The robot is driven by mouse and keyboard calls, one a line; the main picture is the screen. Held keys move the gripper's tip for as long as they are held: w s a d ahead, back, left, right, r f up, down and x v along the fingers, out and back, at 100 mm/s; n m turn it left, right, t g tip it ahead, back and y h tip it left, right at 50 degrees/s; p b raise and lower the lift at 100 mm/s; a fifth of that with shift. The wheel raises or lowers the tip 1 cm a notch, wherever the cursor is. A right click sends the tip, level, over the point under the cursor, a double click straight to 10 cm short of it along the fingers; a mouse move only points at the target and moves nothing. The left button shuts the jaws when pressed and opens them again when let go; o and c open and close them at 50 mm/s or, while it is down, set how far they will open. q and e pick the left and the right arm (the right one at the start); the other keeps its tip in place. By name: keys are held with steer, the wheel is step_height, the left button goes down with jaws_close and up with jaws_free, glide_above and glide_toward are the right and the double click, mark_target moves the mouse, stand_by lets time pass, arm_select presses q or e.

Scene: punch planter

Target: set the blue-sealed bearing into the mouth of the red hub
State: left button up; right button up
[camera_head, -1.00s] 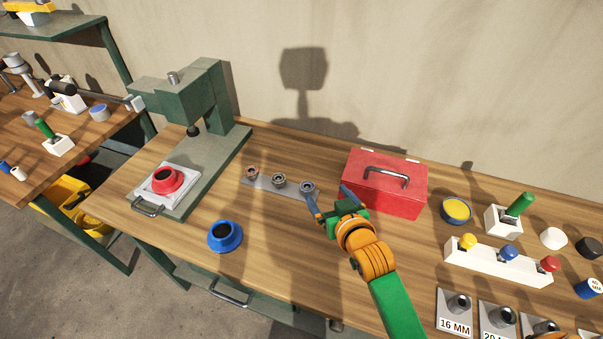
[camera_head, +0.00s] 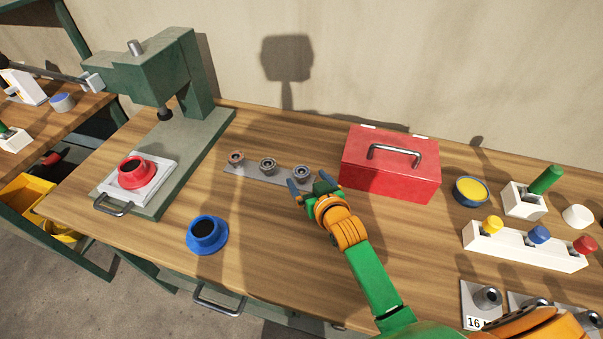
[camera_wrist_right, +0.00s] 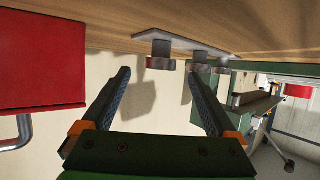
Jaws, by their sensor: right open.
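The red hub (camera_head: 134,180) sits with its dark mouth upward on a white plate (camera_head: 165,184) on the green press base. Three small bearings stand on a grey strip (camera_head: 248,177). The right-hand bearing (camera_head: 302,172) looks bluish on top, the middle one (camera_head: 268,165) grey, the left one (camera_head: 236,157) reddish. My right gripper (camera_head: 309,183) is open and empty, just in front of the bluish bearing. My left gripper is out of view.
A red toolbox (camera_head: 390,170) stands close right of the right gripper. A blue hub (camera_head: 206,234) sits on the wood, front left. The green press (camera_head: 150,75) rises behind the red hub. Wood between the strip and the blue hub is clear.

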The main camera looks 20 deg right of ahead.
steer(key=shift+x, duration=1.25)
jaws_close()
steer(key=shift+r, duration=0.1)
